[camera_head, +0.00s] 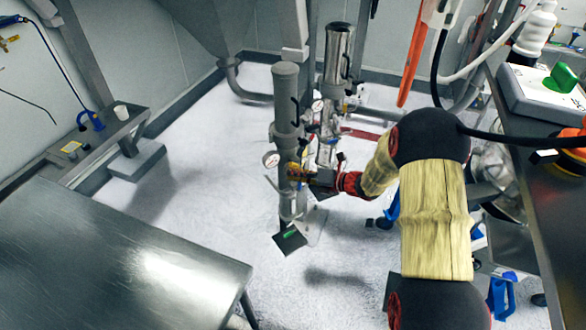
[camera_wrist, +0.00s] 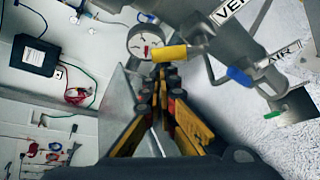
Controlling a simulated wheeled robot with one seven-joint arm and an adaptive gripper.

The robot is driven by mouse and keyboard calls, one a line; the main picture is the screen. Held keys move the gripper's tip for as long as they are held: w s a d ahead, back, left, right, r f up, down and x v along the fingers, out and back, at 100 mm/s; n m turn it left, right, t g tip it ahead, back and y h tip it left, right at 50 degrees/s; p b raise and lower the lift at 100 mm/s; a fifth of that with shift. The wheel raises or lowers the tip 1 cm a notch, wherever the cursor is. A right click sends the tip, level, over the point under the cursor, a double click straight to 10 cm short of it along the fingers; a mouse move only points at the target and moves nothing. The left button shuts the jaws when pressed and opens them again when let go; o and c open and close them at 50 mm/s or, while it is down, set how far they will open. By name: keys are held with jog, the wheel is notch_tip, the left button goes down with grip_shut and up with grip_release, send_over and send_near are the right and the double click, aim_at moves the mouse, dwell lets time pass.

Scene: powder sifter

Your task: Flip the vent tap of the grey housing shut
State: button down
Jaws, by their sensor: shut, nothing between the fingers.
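The grey housing (camera_head: 287,110) is an upright cylinder with a round gauge (camera_head: 271,160) on its left side. The wrist view shows the gauge (camera_wrist: 146,40) close up, with a yellow tap handle (camera_wrist: 172,53) just in front of it. A white label reading "VEN", cut off by the frame edge (camera_wrist: 230,9), sits on the pipework to its upper right. The yellow handle lies nearly level in the picture. My gripper (camera_wrist: 166,74) is shut and empty, its tips just below the yellow handle; contact cannot be told. In the head view my gripper (camera_head: 305,176) is beside the housing's lower part.
A blue handle (camera_wrist: 239,76) near an "AIR" label (camera_wrist: 280,61) and a green part (camera_wrist: 273,114) are to the right. A second metal cylinder (camera_head: 338,55) stands behind the housing. A steel table (camera_head: 110,265) fills the lower left; the floor between is open.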

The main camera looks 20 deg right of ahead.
aim_at(291, 164)
jog(key=m+y+p, duration=0.1)
jog(key=d+r+m+y+p, duration=0.1)
jog(key=m+p, duration=0.1)
jog(key=d+r+m+t+y+p, duration=0.1)
jog(key=shift+w+r+p, duration=0.15)
jog(key=shift+w+p, duration=0.15)
jog(key=shift+w, duration=0.05)
jog(key=shift+w+d+r+m+p, duration=0.1)
jog(key=shift+d+r+m+p, duration=0.1)
jog(key=shift+d+m+p, duration=0.25)
dwell(0.5)
